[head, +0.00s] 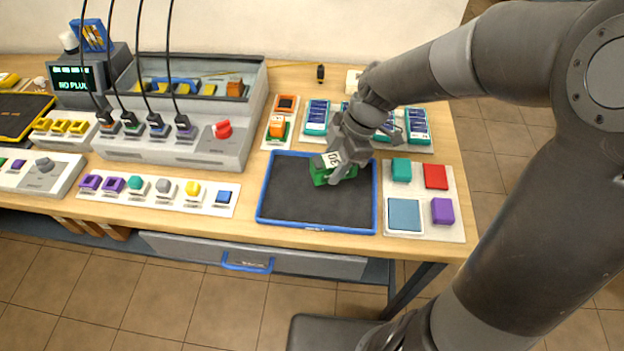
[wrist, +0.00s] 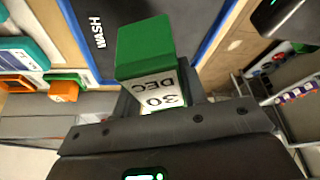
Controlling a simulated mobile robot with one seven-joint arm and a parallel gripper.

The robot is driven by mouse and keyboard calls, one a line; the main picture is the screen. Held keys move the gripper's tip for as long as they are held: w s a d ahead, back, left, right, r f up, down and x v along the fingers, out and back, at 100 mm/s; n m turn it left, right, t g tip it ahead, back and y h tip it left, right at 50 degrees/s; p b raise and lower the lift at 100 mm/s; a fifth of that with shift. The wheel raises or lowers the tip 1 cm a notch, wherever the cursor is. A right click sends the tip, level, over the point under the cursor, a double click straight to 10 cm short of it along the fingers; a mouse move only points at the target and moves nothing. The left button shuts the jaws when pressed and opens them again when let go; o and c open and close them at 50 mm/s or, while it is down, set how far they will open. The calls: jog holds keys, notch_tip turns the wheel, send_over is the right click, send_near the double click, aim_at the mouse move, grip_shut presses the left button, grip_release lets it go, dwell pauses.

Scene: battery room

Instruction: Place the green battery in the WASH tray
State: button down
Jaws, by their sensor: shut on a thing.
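The green battery (head: 320,171) has a white label, which reads "30 DEC" in the wrist view, where the battery (wrist: 145,50) stands out from between my jaws. My gripper (head: 338,166) is shut on the battery and holds it over the right part of the WASH tray. The WASH tray (head: 285,195) is a dark mat with a blue rim on the table. Its "WASH" lettering shows in the wrist view on the tray (wrist: 80,12). I cannot tell whether the battery touches the tray floor.
Right of the tray is a white board (head: 452,217) with coloured blocks. Behind it are blue battery packs (head: 316,116) and an orange battery (head: 277,128). A charger (head: 190,147) with a red knob stands to the left. The tray's left part is empty.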

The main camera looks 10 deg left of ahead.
send_over(306, 190)
jog(key=d, duration=0.1)
jog(key=f, duration=0.3)
jog(key=shift+w, duration=0.25)
jog(key=shift+f, duration=1.95)
jog(key=shift+f, duration=0.1)
jog(key=c, duration=0.9)
grip_release()
jog(key=shift+d, duration=0.1)
jog(key=shift+o, duration=0.2)
